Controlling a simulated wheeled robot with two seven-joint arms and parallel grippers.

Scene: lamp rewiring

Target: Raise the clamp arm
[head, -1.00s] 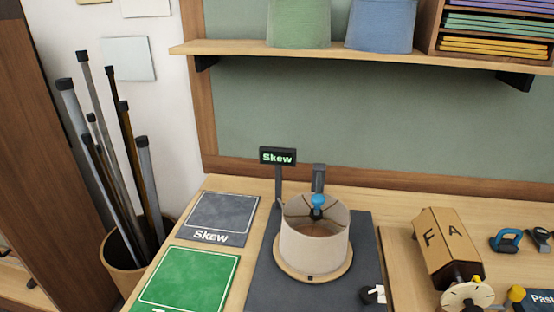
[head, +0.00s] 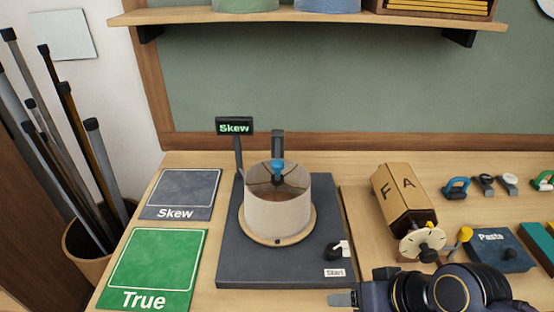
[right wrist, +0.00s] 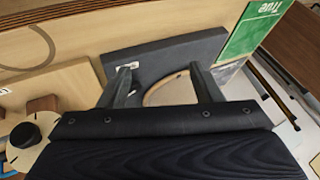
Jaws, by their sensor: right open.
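A dark clamp post (head: 278,143) stands behind a cream lampshade (head: 277,216). A blue clamp tip (head: 278,172) sits over the middle of the shade's open top, and the clamp looks lowered onto it. The shade rests on a round wooden turntable (head: 250,240) on a dark base (head: 232,274). My right gripper (head: 343,299) is in front of the base's right front corner, well short of the clamp. In the right wrist view it (right wrist: 160,76) is open and empty, with the wooden disc's edge beyond its fingers. My left gripper is out of view.
A sign (head: 235,127) reads Skew. A grey Skew mat (head: 180,193) and green True mat (head: 152,268) lie left of the base. A dark knob (head: 333,252) is on its right.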

